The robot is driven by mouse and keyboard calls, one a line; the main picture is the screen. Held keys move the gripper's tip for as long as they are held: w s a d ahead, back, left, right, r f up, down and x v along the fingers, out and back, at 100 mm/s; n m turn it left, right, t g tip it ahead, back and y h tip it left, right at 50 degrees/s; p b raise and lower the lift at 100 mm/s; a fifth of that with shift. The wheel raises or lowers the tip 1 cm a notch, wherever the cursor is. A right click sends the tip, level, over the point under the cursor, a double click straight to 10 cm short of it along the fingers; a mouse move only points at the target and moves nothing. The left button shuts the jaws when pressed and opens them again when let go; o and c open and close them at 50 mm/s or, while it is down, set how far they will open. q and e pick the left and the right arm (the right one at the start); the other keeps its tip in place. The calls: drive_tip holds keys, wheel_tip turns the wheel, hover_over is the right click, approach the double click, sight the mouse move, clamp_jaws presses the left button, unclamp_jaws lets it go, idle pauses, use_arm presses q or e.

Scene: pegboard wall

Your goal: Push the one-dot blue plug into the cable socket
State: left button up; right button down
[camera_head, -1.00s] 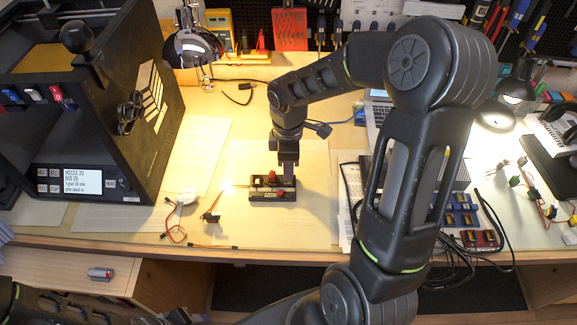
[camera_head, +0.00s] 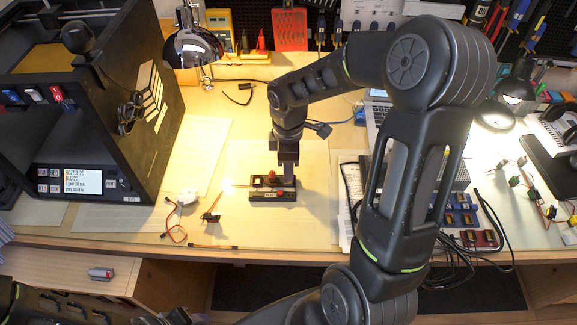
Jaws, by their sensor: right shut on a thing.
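My right gripper (camera_head: 289,178) points straight down at the right part of a small black block (camera_head: 272,197) on the bench mat. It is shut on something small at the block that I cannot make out. A red knob (camera_head: 271,176) stands on the block, left of the jaws. No blue plug with one dot can be told apart here, and the cable socket cannot be made out either. My left arm shows at the bottom left, but its gripper is not in view.
A black machine (camera_head: 145,120) with a lit display stands at the left. A white round part (camera_head: 187,197) with wires and a loose lead (camera_head: 213,246) lie left of the block.

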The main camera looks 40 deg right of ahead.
drive_tip(key=shift+f+b, duration=0.8)
drive_tip(key=shift+f, duration=0.2)
drive_tip(key=c, duration=1.2)
unclamp_jaws()
drive_tip(key=shift+r, duration=0.1)
drive_tip(key=shift+r+p, duration=2.1)
drive_tip(key=shift+r, duration=0.4)
